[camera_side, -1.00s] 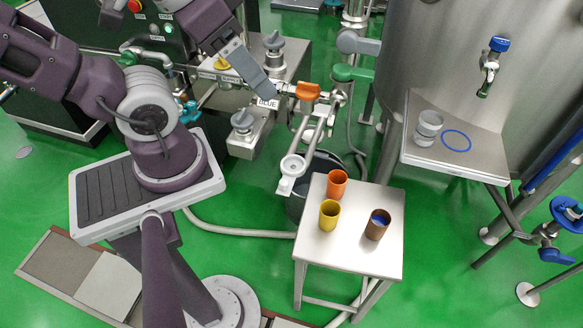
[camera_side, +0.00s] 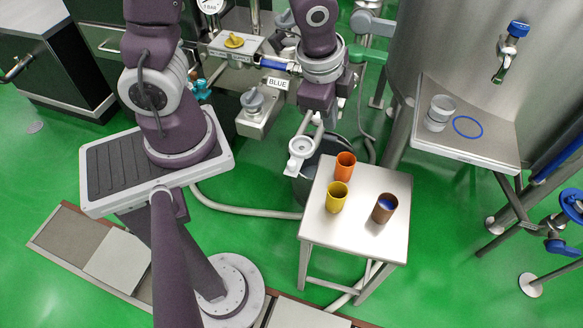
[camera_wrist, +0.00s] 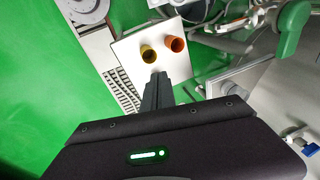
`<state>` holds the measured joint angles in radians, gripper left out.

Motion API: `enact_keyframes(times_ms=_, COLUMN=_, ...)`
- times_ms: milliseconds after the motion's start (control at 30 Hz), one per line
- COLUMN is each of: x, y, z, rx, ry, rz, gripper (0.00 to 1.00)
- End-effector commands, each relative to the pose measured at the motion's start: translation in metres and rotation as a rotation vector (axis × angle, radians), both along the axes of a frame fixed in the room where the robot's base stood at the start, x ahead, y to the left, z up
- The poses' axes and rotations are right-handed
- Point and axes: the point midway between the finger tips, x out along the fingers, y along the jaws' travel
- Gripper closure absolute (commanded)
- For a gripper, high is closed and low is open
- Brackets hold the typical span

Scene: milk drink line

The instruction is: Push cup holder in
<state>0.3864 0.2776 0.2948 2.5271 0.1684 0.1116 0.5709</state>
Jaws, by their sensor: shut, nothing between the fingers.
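The cup holder (camera_side: 301,146) is a pale round ring with a small tab on the end of a metal arm. In the side view it sticks out toward the front, just behind the small table. My gripper (camera_wrist: 160,78) shows in the wrist view with its dark fingers shut and nothing between them. In the side view my wrist is above and behind the holder's arm and hides part of it; my fingertips are hidden there. I cannot tell whether they touch the holder. I cannot make out the holder clearly in the wrist view.
A small white table (camera_side: 340,228) bears an orange cup (camera_side: 345,166), a yellow cup (camera_side: 336,198) and a brown cup (camera_side: 384,209). A clear cup (camera_side: 439,113) stands beside a blue ring (camera_side: 467,127) on the tank shelf (camera_side: 480,153). Pipes and valves crowd behind.

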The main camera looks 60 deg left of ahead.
Motion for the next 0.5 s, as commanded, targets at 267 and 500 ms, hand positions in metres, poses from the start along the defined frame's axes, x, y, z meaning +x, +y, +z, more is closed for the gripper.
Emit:
enact_keyframes(times_ms=267, x=-0.032, y=0.023, z=-0.162, rx=0.336, ry=0.199, rz=-0.737, gripper=1.00)
enact_keyframes(times_ms=500, x=-0.061, y=0.053, z=-0.216, rx=0.472, ry=0.291, rz=-1.144, gripper=1.00)
